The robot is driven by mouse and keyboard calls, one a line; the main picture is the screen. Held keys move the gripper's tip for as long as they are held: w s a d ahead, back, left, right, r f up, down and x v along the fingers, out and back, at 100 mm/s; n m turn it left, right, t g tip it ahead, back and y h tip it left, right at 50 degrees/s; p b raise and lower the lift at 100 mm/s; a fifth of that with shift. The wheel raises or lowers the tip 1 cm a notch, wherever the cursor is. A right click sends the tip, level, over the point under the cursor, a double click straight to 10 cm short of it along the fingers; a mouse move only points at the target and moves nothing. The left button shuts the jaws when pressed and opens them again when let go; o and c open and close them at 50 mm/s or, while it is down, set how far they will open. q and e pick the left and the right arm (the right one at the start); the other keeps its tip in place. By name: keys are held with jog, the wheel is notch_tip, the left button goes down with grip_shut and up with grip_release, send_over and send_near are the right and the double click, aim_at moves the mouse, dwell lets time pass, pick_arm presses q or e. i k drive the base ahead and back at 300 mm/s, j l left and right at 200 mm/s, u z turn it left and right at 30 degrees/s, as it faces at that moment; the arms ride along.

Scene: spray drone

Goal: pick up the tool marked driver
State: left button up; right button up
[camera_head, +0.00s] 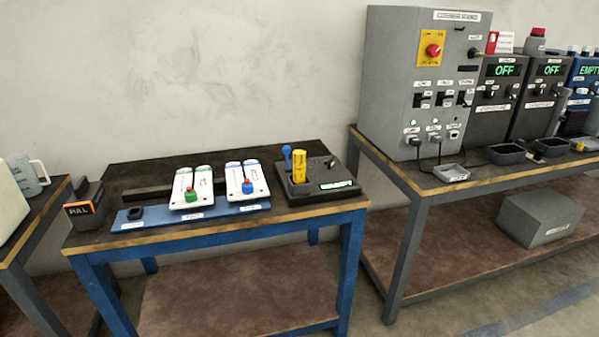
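A dark tool holder (320,191) stands at the right end of the blue-legged table (150,248). A yellow tool (299,168) stands upright in it. A blue-topped tool (287,154) stands just behind and left of the yellow one. A small dark piece (330,162) sticks up at the holder's right. The green-lit label on the holder's front is too small to read surely. I cannot read which tool is marked driver. Neither of my grippers is in view.
On the same table, a blue tray (243,208) carries white units with a green knob (193,196) and a blue knob (247,187). A dark box (84,210) sits at the left edge. A grey control cabinet (395,80) stands on the right-hand bench (440,187).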

aim_at(298, 156)
jog(key=u, duration=0.8)
jog(key=i+l+u, duration=0.1)
jog(key=l+u, duration=0.25)
jog(key=u, duration=0.15)
jog(key=l+u, duration=0.8)
jog(key=l, duration=0.55)
